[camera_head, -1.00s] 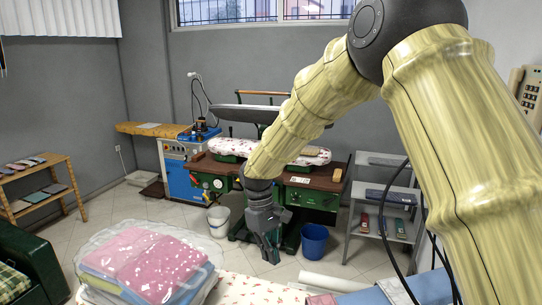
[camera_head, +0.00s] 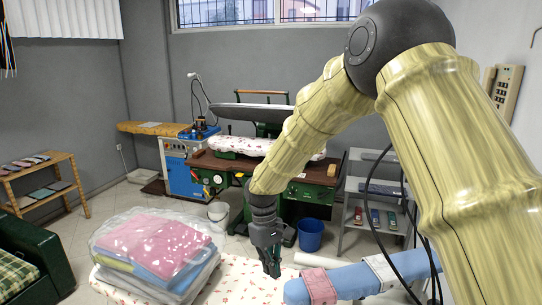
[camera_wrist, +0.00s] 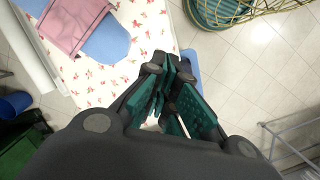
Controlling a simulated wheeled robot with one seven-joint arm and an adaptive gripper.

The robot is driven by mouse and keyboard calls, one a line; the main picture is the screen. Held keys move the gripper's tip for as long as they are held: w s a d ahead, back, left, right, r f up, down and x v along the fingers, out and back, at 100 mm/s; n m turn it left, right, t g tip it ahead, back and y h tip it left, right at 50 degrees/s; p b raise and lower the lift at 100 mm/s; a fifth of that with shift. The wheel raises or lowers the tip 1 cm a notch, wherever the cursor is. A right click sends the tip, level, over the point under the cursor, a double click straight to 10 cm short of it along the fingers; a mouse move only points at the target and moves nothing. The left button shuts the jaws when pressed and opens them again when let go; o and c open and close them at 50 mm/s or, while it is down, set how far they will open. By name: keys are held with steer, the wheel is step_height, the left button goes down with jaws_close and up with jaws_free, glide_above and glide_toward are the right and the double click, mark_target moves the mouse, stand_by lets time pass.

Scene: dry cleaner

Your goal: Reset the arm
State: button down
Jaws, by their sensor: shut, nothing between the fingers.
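My gripper (camera_head: 271,262) hangs down from my arm above the far edge of a table with a flowered cover (camera_head: 245,276) in the head view. It is shut and empty, and it touches nothing that I can make out. In the wrist view my gripper (camera_wrist: 172,105) shows its dark fingers with green pads, with the flowered cover (camera_wrist: 140,35) beside and below them. My arm is bent, its upper part filling the right of the head view.
Folded clothes in a clear bag (camera_head: 155,250) lie left of my gripper. A blue padded board (camera_head: 352,279) with a pink cloth (camera_head: 318,286) lies to the right. A blue bucket (camera_head: 310,235), a green press (camera_head: 305,190) and a grey shelf (camera_head: 375,205) stand beyond.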

steer(key=s+d+f+m+y, duration=0.1)
steer(key=s+d+f, duration=0.3)
steer(key=f, duration=0.5)
steer(key=s+d+f+m+y, duration=0.1)
steer(key=s+d+f+m, duration=0.1)
steer(key=s+f, duration=0.55)
steer(key=s+d+f+m, duration=0.1)
steer(key=s+d+f, duration=0.25)
steer(key=f, duration=0.65)
steer(key=s+d+f+m+t, duration=0.1)
steer(key=s+d+f, duration=0.25)
steer(key=s, duration=0.55)
steer(key=s+d+f+m, duration=0.25)
steer(key=s+d, duration=0.25)
steer(key=s, duration=0.3)
steer(key=s+d+f+m+t, duration=0.1)
steer(key=s+d+f, duration=0.35)
steer(key=s, duration=0.45)
step_height(320, 180, down, 14)
steer(key=b, duration=1.5)
steer(key=shift+w+h, duration=0.2)
steer(key=shift+h, duration=0.1)
steer(key=shift+r, duration=0.1)
